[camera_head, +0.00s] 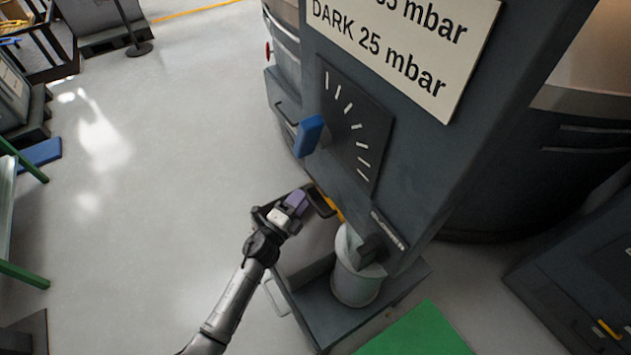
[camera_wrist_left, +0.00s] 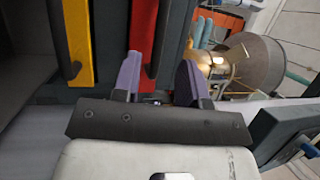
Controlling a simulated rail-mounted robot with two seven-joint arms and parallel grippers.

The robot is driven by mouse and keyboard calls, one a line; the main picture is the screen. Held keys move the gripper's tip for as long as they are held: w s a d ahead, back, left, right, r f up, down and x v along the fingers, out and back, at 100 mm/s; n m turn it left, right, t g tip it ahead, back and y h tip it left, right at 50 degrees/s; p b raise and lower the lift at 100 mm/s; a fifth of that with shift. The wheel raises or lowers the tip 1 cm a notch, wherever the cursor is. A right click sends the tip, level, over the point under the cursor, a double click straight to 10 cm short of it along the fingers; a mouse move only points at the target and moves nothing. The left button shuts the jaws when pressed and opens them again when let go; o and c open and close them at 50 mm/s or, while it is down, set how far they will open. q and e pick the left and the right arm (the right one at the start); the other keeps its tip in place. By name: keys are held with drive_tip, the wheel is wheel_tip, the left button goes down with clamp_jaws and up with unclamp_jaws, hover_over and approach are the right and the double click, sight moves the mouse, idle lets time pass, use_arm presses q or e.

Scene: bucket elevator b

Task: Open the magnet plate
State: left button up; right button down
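The magnet plate cannot be told for certain. In the left wrist view a yellow strip with a dark handle-like bar (camera_wrist_left: 77,38) and a red strip with a dark bar (camera_wrist_left: 143,38) are on the machine. In the head view a yellow edge (camera_head: 337,208) and a dark block (camera_head: 320,203) show low on the grey cabinet. My left gripper (camera_head: 302,200) is right beside that block. In the left wrist view its two purple fingers (camera_wrist_left: 158,72) are apart, with the red strip's lower end between or just beyond them. Contact cannot be told. My right gripper is out of view.
The cabinet carries a dial panel (camera_head: 354,128) with a blue lever (camera_head: 309,135) above my left gripper. A grey cylinder (camera_head: 357,272) stands below to the right, in an open grey tray (camera_head: 312,318).

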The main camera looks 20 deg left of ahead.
use_arm(q)
drive_tip(key=b+x, duration=0.1)
drive_tip(key=x, duration=0.6)
drive_tip(key=shift+w, duration=0.4)
drive_tip(key=shift+c, duration=0.3)
clamp_jaws()
